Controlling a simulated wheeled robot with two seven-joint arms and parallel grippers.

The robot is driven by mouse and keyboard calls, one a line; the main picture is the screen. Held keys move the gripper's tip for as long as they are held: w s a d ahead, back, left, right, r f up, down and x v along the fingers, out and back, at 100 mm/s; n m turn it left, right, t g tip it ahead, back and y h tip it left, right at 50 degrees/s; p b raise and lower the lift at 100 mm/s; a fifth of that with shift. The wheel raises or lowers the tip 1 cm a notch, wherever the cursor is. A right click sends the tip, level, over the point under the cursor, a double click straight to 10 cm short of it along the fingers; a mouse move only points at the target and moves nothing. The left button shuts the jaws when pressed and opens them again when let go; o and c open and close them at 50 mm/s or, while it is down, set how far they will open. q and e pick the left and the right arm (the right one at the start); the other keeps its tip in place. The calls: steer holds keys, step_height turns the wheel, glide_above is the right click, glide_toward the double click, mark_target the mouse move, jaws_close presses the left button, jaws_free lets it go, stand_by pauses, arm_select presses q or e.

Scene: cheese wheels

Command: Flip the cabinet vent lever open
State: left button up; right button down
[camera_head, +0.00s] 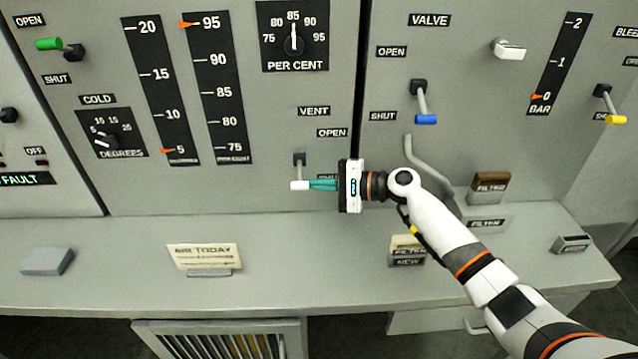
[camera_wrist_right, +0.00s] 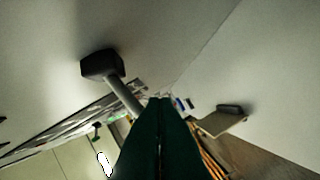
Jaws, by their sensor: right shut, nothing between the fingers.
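The vent lever has a dark pivot block (camera_head: 299,159) and a white handle (camera_head: 299,185) in the head view. It hangs down below the VENT and OPEN labels. My right gripper (camera_head: 312,184) is shut, its teal fingers pointing left with their tips at the handle's right end. I cannot tell whether they touch it. In the right wrist view the dark pivot block (camera_wrist_right: 102,64) and its grey rod show at the upper left of the shut fingers (camera_wrist_right: 160,105); the rod runs down behind them. My left gripper is not in view.
The blue valve lever (camera_head: 425,118) hangs on the panel to the right. A bent grey pipe (camera_head: 428,163) runs behind my right arm. Below, the ledge holds a card (camera_head: 204,256), a grey block (camera_head: 47,261) and filter boxes (camera_head: 490,187). The ledge's middle is mostly clear.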

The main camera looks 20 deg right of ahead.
step_height(320, 180, up, 2)
steer(key=m+p, duration=0.1)
steer(key=p, duration=0.1)
steer(key=m+g+p, duration=0.1)
steer(key=p, duration=0.1)
steer(key=shift+s+a+r, duration=0.1)
steer(key=shift+r, duration=0.15)
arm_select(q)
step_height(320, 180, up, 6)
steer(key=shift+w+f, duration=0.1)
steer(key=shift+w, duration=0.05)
arm_select(e)
steer(key=shift+r, duration=0.5)
arm_select(q)
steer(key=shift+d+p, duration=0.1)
steer(key=shift+p, duration=0.25)
arm_select(e)
steer(key=shift+r, duration=0.1)
